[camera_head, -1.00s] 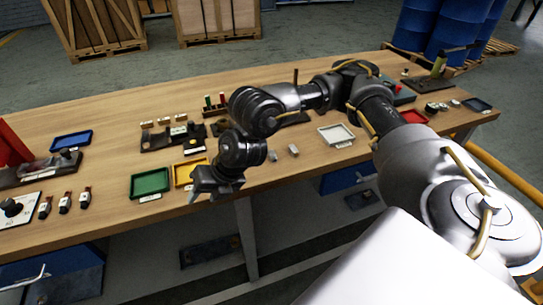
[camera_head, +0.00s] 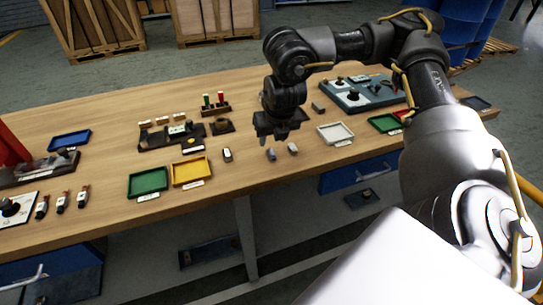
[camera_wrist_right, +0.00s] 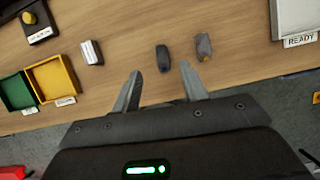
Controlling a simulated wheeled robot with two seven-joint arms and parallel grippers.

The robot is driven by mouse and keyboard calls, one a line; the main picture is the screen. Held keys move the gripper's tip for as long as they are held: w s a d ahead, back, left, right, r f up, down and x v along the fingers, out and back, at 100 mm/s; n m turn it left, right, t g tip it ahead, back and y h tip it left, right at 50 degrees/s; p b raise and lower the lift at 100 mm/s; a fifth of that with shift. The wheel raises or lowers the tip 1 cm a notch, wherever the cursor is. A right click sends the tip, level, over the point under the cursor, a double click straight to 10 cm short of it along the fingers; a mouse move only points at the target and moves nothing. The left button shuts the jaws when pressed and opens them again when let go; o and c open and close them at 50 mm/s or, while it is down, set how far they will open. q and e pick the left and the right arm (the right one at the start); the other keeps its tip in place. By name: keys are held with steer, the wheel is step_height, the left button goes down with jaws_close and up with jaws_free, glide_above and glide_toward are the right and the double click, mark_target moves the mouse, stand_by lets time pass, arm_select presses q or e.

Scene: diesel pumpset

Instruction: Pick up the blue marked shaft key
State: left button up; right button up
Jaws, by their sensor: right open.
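Three small shaft keys lie apart on the wooden bench. The left one (camera_head: 227,155) looks silver and also shows in the wrist view (camera_wrist_right: 91,52). The right one (camera_head: 292,149) is grey with a small yellow spot in the wrist view (camera_wrist_right: 203,46). My right gripper (camera_wrist_right: 159,82) is open and empty above the bench, with the middle key ahead between its finger lines. It also shows in the head view (camera_head: 278,136). My left gripper is out of view.
A yellow tray (camera_head: 174,184) and a green tray (camera_head: 132,190) lie left of the keys. A white tray (camera_head: 352,127) labelled READY lies to the right. Behind stand a rack with red and green pieces (camera_head: 229,107) and a dark fixture (camera_head: 153,141).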

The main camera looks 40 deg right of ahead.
mark_target(271, 152)
steer(key=shift+x, duration=0.85)
steer(key=shift+f, duration=0.4)
steer(key=b+x, duration=0.1)
steer(key=x, duration=0.2)
steer(key=shift+d+f, duration=0.2)
steer(key=shift+f, duration=0.2)
steer(key=shift+w+d+f, duration=0.1)
steer(key=shift+f, duration=0.15)
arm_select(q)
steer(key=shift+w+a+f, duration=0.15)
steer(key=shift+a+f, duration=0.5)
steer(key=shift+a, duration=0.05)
arm_select(e)
jaws_close()
